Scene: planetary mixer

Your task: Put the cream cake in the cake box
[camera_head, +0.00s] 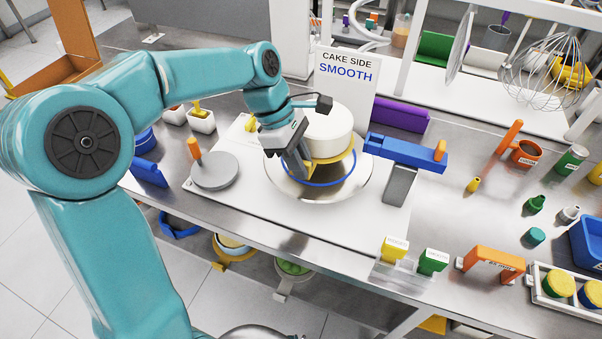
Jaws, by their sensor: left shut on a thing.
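The cream cake (328,128) is a white, smooth round cake on a yellow base, upright at the middle of the bench. It is over a silver turntable (345,190) with a blue ring; I cannot tell whether it is lifted clear. My left gripper (298,162) is at the cake's left side, shut on its yellow edge; the arm hides part of that side. An open brown-orange box (55,78) at the far upper left looks like the cake box; its inside is partly cut off by the frame edge and my arm. My right gripper is not in view.
A "CAKE SIDE SMOOTH" sign (345,70) stands behind the cake. A blue arm-like tool (405,152) is close on its right. A grey disc (215,170) with an orange handle is left. A wire whisk (545,70) hangs upper right. Small coloured parts cover the right bench.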

